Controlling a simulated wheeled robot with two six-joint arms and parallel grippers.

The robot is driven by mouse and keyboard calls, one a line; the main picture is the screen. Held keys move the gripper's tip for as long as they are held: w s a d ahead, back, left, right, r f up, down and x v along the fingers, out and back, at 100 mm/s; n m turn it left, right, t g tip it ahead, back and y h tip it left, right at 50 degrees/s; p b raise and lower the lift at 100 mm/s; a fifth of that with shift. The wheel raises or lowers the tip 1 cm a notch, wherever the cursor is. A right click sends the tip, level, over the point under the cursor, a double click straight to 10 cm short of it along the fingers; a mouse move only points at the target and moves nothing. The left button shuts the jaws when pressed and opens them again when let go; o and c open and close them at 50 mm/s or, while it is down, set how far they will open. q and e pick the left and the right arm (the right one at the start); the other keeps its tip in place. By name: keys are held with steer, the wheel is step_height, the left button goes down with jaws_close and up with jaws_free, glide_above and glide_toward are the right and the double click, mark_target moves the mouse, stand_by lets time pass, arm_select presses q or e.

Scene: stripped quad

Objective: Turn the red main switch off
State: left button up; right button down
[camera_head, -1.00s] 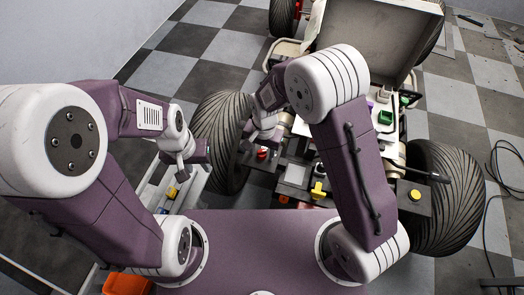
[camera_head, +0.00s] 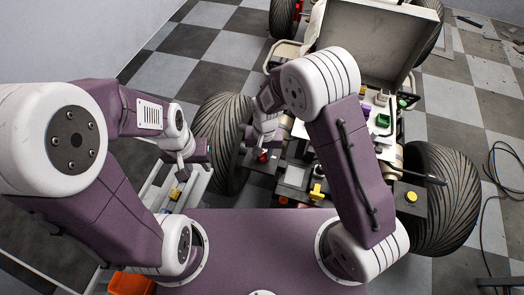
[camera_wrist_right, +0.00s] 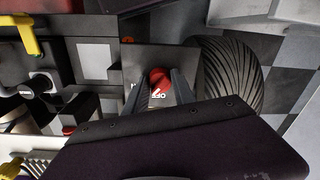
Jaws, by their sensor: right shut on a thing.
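The red main switch (camera_wrist_right: 159,77) is a round red knob on a dark bracket plate of the quad, with white "OFF" lettering beside it. A white mark shows on or beside the knob; its exact setting is hard to read. The switch also shows small and red in the head view (camera_head: 263,156). My right gripper (camera_wrist_right: 164,86) has a finger on each side of the knob and is shut on it. In the head view the right gripper (camera_head: 262,146) is over the switch. My left gripper (camera_head: 196,158) hangs away to the left; its fingers are too small to judge.
A big tyre (camera_wrist_right: 229,75) stands close beside the switch plate. A yellow handle (camera_head: 316,191), a yellow button (camera_head: 411,197) and a green cap (camera_head: 382,120) sit on the quad. A grey tray (camera_head: 197,185) and an orange box (camera_head: 130,283) lie left.

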steer(key=n+p, duration=0.1)
steer(key=n, duration=0.2)
steer(key=shift+r+n, duration=0.1)
steer(key=shift+n, duration=0.3)
steer(key=shift+w+n+p, duration=0.1)
steer(key=shift+n+p, duration=0.6)
steer(key=shift+n, duration=1.3)
steer(key=c, duration=1.1)
jaws_free()
steer(key=shift+o, duration=0.2)
steer(key=r, duration=0.4)
steer(key=r+p, duration=0.1)
steer(key=r, duration=0.4)
steer(key=shift+w+d, duration=0.15)
steer(key=shift+d, duration=0.05)
